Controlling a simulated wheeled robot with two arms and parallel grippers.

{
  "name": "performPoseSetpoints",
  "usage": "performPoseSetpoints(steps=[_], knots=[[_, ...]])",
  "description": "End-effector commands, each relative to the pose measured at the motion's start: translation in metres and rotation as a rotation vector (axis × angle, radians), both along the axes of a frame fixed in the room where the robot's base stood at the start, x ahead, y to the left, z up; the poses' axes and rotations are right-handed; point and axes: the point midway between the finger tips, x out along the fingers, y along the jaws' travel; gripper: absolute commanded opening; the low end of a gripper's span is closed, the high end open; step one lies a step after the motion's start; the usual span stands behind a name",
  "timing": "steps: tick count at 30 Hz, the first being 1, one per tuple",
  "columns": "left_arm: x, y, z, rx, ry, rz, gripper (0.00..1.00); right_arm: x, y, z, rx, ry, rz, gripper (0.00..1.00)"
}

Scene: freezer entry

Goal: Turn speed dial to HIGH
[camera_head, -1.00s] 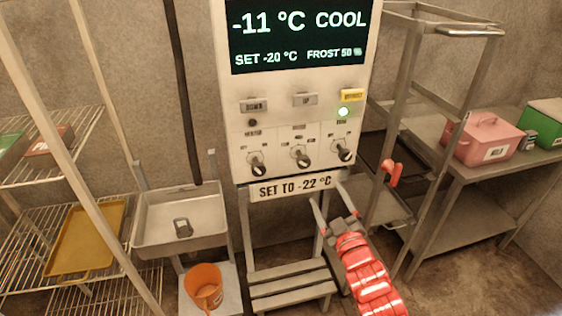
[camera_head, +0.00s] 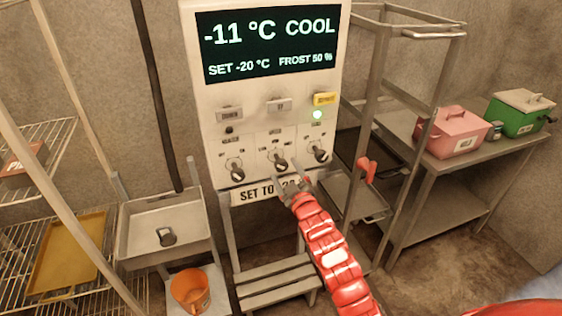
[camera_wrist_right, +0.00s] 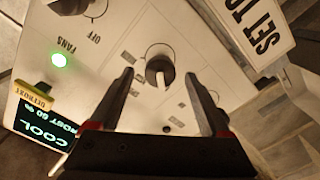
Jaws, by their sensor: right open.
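The white control panel (camera_head: 205,110) carries three dark-handled dials in a row: a left dial (camera_head: 234,170), a middle dial (camera_head: 279,160) and a right dial (camera_head: 318,153). Their labels are too small to read in the head view, so I cannot tell which is speed. My right gripper (camera_head: 291,184) is open just below the middle dial. In the right wrist view, one dial (camera_wrist_right: 158,66) shows upside down between and beyond the open fingertips of the right gripper (camera_wrist_right: 159,76), with nothing held. My left gripper is not in view.
A "SET TO" sign (camera_head: 252,193) hangs under the panel, partly hidden by my right gripper. A step stool (camera_head: 275,282) stands below. A sink (camera_head: 165,230) and orange bucket (camera_head: 190,290) are left; a metal rack (camera_head: 372,80) and table with a pink box (camera_head: 460,132) are right.

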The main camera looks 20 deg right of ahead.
Motion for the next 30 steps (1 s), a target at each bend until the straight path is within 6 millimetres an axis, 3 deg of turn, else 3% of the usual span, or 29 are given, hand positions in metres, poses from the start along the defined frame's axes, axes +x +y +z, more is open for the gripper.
performPoseSetpoints(steps=[9,22,30], knots=[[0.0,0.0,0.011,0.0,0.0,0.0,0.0,0.035,0.002,0.001,0.002,0.001,0.002,0.81],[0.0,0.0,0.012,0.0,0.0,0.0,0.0,0.041,0.002,-0.001,0.001,0.001,0.0,0.81],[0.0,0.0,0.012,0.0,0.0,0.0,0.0,0.041,0.002,-0.001,0.001,0.001,0.0,0.34]])
